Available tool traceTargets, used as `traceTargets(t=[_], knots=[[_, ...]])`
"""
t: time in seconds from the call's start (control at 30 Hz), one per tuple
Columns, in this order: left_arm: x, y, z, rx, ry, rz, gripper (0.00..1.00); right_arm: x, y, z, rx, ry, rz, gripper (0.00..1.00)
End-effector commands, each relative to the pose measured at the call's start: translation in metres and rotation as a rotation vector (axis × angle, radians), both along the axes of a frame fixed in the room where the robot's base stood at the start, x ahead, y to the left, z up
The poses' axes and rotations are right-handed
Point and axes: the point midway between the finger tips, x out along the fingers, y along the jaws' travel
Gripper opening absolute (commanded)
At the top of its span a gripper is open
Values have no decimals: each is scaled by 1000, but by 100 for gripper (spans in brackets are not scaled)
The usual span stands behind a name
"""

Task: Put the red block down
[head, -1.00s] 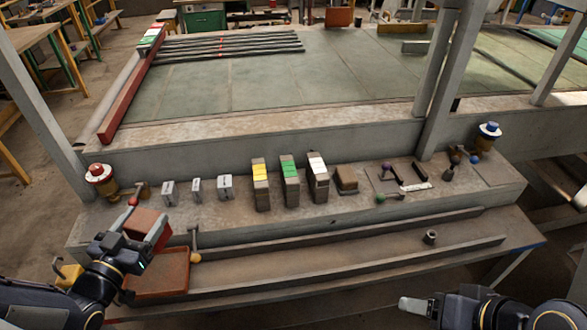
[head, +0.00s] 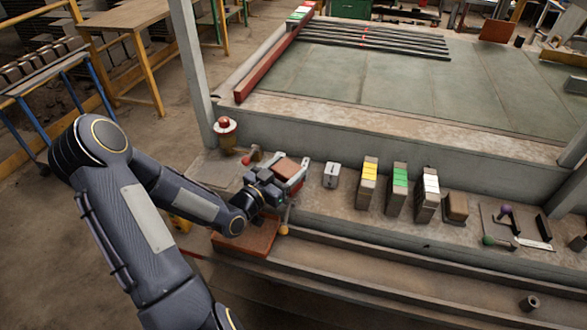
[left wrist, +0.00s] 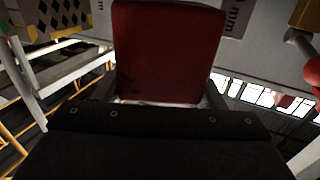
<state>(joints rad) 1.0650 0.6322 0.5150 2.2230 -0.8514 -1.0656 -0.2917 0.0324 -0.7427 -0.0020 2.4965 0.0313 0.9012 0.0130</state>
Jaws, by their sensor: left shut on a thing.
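My left gripper (head: 291,174) is shut on the red block (head: 286,167) at the left end of the grey bench ledge. Only the block's brownish-red top shows clearly between the fingers. In the left wrist view the block (left wrist: 168,50) fills the upper middle as a dull red face, beyond the dark gripper body. I cannot tell whether the block touches the ledge or hangs just above it. My right gripper is not in view.
A shallow red tray (head: 247,243) lies below my left gripper. A grey switch box (head: 332,175) stands close to its right, then yellow (head: 368,185), green (head: 398,186) and white-topped (head: 428,194) stacks. A red-topped beacon (head: 225,130) stands behind left.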

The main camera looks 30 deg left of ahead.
Motion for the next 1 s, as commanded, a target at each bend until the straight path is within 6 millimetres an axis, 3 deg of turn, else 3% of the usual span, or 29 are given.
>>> traceTargets(t=[0.23, 0.7, 0.73, 0.87, 1.0], knots=[[26, -5, -19, -4, 1, -1, 36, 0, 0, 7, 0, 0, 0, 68], [29, -5, -27, 0, -1, -1, 36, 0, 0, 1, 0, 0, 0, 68], [29, -5, -26, -1, 1, -1, 66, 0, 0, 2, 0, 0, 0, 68], [29, -5, -26, -1, 1, -1, 83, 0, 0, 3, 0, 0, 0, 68], [29, -5, -26, -1, 1, -1, 85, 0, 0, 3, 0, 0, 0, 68]])
